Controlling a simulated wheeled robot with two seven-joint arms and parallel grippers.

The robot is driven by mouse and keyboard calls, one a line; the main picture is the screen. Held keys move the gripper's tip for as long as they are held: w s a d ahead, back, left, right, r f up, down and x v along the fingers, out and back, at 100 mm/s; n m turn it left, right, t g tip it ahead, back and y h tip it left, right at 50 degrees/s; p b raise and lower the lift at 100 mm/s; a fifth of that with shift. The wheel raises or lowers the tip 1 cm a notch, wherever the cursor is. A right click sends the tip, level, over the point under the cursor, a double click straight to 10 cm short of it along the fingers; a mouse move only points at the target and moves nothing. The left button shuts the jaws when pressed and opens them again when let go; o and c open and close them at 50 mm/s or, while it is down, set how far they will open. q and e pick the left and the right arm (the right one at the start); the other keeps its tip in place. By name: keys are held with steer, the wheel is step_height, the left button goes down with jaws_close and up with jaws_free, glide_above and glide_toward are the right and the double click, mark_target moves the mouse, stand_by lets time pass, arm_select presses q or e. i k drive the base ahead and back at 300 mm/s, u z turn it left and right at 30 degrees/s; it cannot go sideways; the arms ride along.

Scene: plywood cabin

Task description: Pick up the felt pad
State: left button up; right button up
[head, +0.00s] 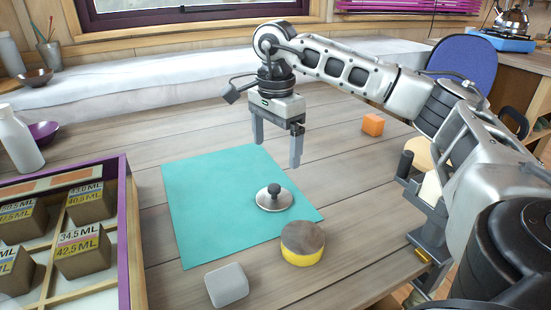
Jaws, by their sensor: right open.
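A round pad (302,243) with a grey-brown top and yellow lower side lies on the wooden table near the front, just off the teal mat's lower right corner. A small grey rounded block (227,285) lies to its left and nearer. I cannot tell for certain which of these is the felt pad; the round one looks most like it. My right gripper (277,150) is open and empty, pointing down above the far part of the teal mat, beyond and apart from the round pad. My left gripper is not in view.
A metal lid with a dark knob (274,198) lies on the teal mat (205,205). A purple-edged divided crate (124,220) with labelled blocks stands at left. A grey clamp-like fixture (430,220) is at the right edge.

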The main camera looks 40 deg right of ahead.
mark_target(226, 285)
steer(key=k, duration=1)
